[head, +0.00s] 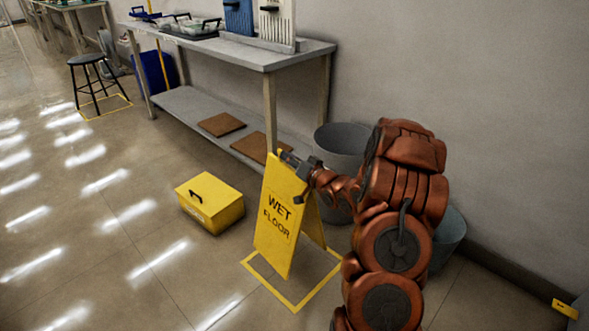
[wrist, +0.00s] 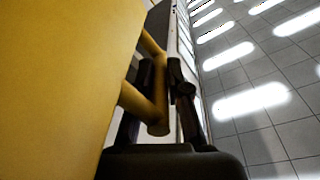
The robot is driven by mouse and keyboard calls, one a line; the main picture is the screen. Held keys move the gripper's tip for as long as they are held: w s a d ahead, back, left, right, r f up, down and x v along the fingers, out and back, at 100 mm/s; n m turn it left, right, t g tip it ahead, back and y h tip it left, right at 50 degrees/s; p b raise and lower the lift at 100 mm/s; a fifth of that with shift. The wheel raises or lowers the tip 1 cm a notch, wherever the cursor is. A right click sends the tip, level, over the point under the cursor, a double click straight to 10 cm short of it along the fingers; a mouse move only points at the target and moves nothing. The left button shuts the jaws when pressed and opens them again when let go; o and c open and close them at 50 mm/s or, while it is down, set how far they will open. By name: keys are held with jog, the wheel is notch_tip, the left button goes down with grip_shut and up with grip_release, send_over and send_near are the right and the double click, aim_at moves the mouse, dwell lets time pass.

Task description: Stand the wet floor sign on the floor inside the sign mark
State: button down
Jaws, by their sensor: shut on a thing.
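The wet floor sign (head: 278,215) is a yellow folding board with "WET FLOOR" on its face. It stands upright with its legs spread, over the yellow outlined sign mark (head: 315,294) on the floor. I cannot tell whether its feet touch the floor. My gripper (head: 292,160) is shut on the sign's top edge, reaching in from the right. In the wrist view the yellow sign (wrist: 65,85) fills the left side and a yellow bar of it lies between my fingers (wrist: 165,100). The sign hides the far part of the mark.
A yellow box (head: 211,203) sits on the floor left of the sign. A grey bench (head: 262,56) stands behind with brown boards on its lower shelf. A grey bin (head: 340,140) is close behind my arm. A stool (head: 90,75) stands far left. The front left floor is clear.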

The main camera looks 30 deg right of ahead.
jog(key=shift+n+y, duration=0.4)
jog(key=shift+y, duration=0.1)
jog(key=f, duration=0.1)
jog(key=d+f, duration=0.2)
jog(key=f, duration=0.1)
jog(key=shift+d+p, duration=0.1)
jog(key=shift+p, duration=0.2)
jog(key=shift+w+f+y, duration=0.1)
jog(key=shift+f+y, duration=0.3)
jog(key=shift+f, duration=0.35)
jog(key=shift+f+b, duration=1.85)
jog(key=shift+f, duration=0.45)
jog(key=shift+r, duration=0.1)
jog(key=c, duration=1.1)
grip_release()
jog(key=shift+o, duration=0.2)
